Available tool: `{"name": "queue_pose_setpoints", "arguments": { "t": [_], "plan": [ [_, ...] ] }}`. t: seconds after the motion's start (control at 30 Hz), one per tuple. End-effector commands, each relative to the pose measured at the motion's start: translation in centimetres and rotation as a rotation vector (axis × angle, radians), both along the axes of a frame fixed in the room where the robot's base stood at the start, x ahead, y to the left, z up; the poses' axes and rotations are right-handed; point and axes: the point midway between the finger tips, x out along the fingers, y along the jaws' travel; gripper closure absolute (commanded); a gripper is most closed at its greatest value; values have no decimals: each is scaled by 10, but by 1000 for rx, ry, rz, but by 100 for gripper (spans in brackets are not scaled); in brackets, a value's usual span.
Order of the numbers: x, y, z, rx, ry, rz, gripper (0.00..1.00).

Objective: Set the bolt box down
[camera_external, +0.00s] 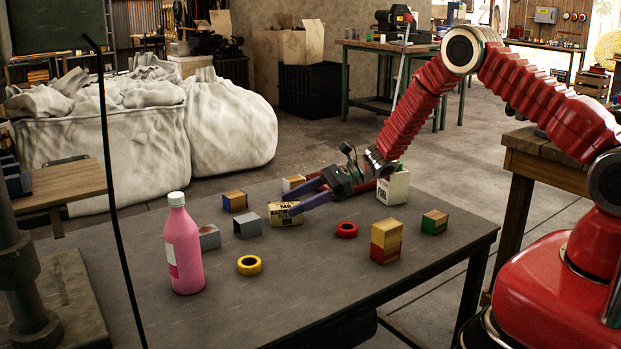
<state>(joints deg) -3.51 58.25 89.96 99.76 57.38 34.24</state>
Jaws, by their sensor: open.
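The bolt box (283,217) is a small pale yellow box with dark lettering. It appears to rest upright on the dark grey table (330,275), near the middle. My gripper (289,205) reaches in low from the right, with its two purple fingers pointing left. The fingers are open and their tips are at the box, one in front near its top edge and one behind. Part of the box's upper side is hidden by the front finger. I cannot tell whether the fingers touch it.
Yellow (249,273) and red (347,235) rings lie in front. Stacked blocks (386,240), a green block (434,223) and a white fuel can (393,191) stand right.

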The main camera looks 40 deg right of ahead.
Motion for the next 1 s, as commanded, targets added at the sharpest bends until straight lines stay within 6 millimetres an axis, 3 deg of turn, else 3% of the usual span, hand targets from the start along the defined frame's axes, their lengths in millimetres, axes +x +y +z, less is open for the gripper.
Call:
{"name": "queue_pose_setpoints", "arguments": {
  "t": [0.43,0.63,1.0],
  "plan": [
    [-26,-64,29,0,0,-1,38],
    [-30,-74,33,0,0,0,38],
    [-31,-74,33,0,-1,0,38]
  ]
}}
